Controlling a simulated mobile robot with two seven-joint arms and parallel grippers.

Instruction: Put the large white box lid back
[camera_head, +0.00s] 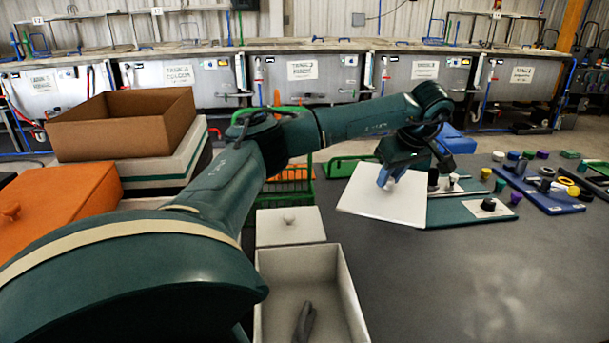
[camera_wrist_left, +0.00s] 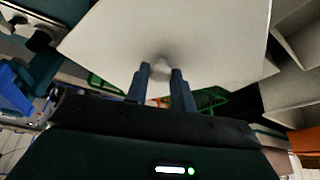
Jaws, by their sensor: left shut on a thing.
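The large white lid (camera_head: 378,203) is a flat white plate. It hangs tilted in my left gripper (camera_head: 388,180), to the right of the white boxes. In the left wrist view the two blue fingers of my left gripper (camera_wrist_left: 160,72) are shut on the knob of the lid (camera_wrist_left: 205,28). The large white box (camera_head: 350,300) stands open at the front centre, left of the lid and apart from it. A dark grey object (camera_head: 304,322) lies inside it. My right gripper is not in view.
An orange lidded box (camera_head: 65,200) and an open brown box (camera_head: 125,130) are at the left. A green board (camera_head: 470,210) and blue board (camera_head: 545,195) with small parts lie right.

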